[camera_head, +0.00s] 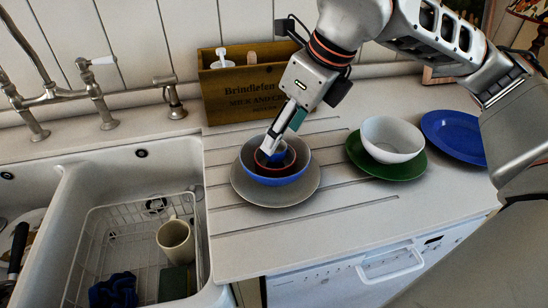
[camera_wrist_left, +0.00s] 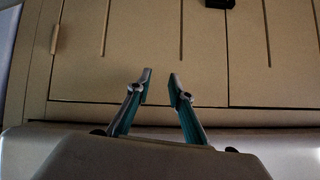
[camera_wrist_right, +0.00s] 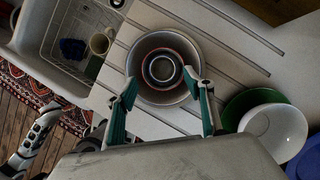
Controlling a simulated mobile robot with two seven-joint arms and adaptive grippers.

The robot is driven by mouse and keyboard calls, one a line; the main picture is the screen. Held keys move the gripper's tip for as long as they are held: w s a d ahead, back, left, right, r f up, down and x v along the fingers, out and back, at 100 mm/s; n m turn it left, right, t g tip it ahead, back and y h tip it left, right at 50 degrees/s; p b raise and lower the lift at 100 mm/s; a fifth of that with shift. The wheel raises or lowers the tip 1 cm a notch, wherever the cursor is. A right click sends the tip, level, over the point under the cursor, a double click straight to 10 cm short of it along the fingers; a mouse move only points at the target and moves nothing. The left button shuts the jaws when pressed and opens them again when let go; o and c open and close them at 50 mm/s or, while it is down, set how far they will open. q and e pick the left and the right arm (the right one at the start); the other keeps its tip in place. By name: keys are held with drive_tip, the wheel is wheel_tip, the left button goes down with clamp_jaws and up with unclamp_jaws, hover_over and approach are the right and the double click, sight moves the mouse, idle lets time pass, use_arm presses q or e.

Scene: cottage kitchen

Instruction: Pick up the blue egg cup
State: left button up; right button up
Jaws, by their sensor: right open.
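The blue egg cup (camera_head: 287,153) appears to stand inside a small red-brown bowl (camera_head: 260,174), partly hidden by my right gripper (camera_head: 270,146). That bowl sits in a blue bowl (camera_head: 297,174) on a grey plate (camera_head: 249,194). In the right wrist view the egg cup (camera_wrist_right: 162,69) shows as the innermost ring of the nest. My right gripper (camera_wrist_right: 168,88) is open there, its fingers spread on either side of the nest's near part. Contact cannot be told. My left gripper (camera_wrist_left: 160,75) is open and empty, facing cupboard doors (camera_wrist_left: 135,60).
A white bowl (camera_head: 393,136) on a green plate (camera_head: 402,171) and a blue plate (camera_head: 455,135) stand right of the nest. A wooden box (camera_head: 235,98) stands behind. The sink (camera_head: 120,172) at left holds a rack with a mug (camera_head: 175,242). The front counter is clear.

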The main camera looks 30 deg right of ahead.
sight(275, 157)
drive_tip(key=x, duration=0.4)
drive_tip(key=shift+w+d+f, duration=0.2)
drive_tip(key=shift+w+f, duration=0.05)
drive_tip(key=shift+w, duration=0.05)
drive_tip(key=c, duration=1.3)
drive_tip(key=shift+r, duration=0.2)
